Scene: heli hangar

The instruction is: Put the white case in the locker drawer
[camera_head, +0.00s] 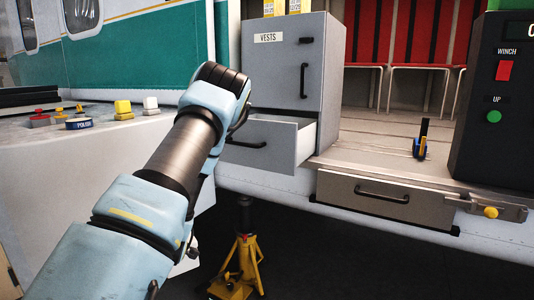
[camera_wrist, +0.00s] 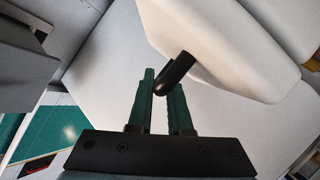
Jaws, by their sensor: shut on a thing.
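The white case (camera_wrist: 225,40) fills the upper right of the wrist view, with a short black handle (camera_wrist: 176,72) on it. My gripper (camera_wrist: 162,84) has its green fingers shut around the end of this handle. In the head view my arm hides both the gripper and the case. The locker drawer (camera_head: 272,143) is pulled out below the VESTS door of the grey locker (camera_head: 290,65). My arm's end is just left of the locker and overlaps the drawer's left part in the picture. Little of the drawer's inside shows.
A counter (camera_head: 95,150) at left holds several small items, including a yellow one (camera_head: 123,109) and a polish tin (camera_head: 78,124). A yellow jack stand (camera_head: 240,265) stands below the drawer. A dark winch control box (camera_head: 495,100) stands at right. A lower drawer (camera_head: 385,199) is shut.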

